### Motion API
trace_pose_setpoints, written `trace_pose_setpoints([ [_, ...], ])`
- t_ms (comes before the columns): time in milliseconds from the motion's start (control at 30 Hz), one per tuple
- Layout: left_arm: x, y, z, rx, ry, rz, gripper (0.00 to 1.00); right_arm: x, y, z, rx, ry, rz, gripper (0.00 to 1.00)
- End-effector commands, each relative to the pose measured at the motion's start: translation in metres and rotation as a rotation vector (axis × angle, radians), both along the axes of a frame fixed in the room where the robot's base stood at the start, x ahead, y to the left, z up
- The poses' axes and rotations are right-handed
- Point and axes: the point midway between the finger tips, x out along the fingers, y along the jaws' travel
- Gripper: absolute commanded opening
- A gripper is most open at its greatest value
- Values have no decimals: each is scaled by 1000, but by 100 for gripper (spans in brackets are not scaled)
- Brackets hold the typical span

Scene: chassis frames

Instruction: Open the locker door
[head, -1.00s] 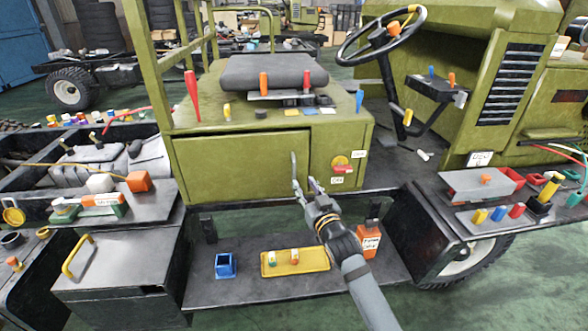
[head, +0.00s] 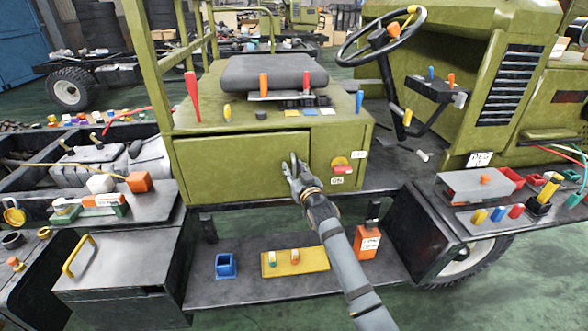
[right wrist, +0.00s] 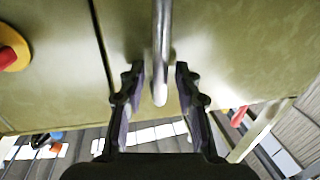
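The locker door (head: 230,165) is the wide olive-green panel below the seat, and it looks shut. Its metal bar handle (head: 293,158) stands near the door's right edge and is partly hidden by my right gripper (head: 292,172). In the right wrist view the handle (right wrist: 161,50) hangs between the two dark fingers (right wrist: 159,95) of that gripper. The fingers are open, with a gap on each side of the bar. The dark seam beside the door's edge also shows there. My left gripper is not in view.
A red and yellow knob (head: 340,164) sits on the panel right of the door. Below is a dark shelf with a blue cup (head: 225,265), a yellow tray (head: 320,260) and an orange container (head: 367,242). A grey box (head: 120,262) stands at lower left.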

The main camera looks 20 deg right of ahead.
Motion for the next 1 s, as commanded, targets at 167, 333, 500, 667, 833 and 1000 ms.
trace_pose_setpoints([
  [167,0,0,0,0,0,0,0,0,0,0,0,0,0,6],
  [333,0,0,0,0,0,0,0,0,0,0,0,1,0,0],
  [500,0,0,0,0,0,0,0,0,0,0,0,1,0,0],
  [667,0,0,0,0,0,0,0,0,0,0,0,1,0,0],
  [833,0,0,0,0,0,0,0,-1,0,0,0,1,0,0],
  [1000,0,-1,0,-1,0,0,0,-4,0,-1,-1,2,-10,0],
])
